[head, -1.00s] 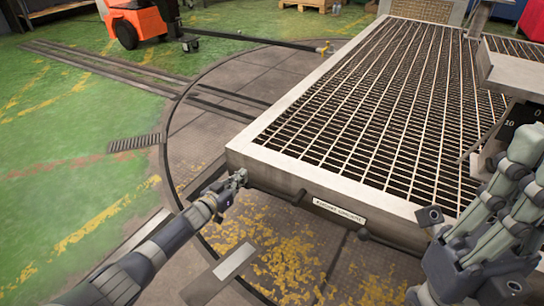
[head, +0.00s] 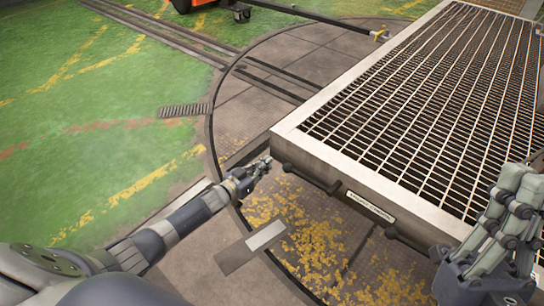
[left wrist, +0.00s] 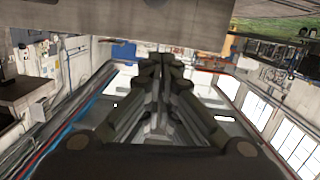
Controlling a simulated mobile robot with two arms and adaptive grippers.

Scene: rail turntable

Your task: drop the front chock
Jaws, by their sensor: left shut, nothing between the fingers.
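My left gripper (head: 262,166) is shut and empty, just in front of the near left corner of the grated platform (head: 310,150). In the left wrist view the fingers (left wrist: 160,62) meet with nothing between them, below a grey beam (left wrist: 120,22). A dark bar (head: 312,178) with round knobs runs along the platform's front face, just right of the gripper; I cannot tell whether they touch. I cannot pick out the front chock for certain. My right gripper (head: 505,225) is at the right edge, in front of the platform; its fingertips' gap is unclear.
A label (head: 370,206) is on the platform's front face. A two-tone plate (head: 250,248) lies on the floor below my left arm. The round turntable floor (head: 300,60) and rails (head: 180,35) extend behind. The green floor (head: 80,110) at left is mostly clear.

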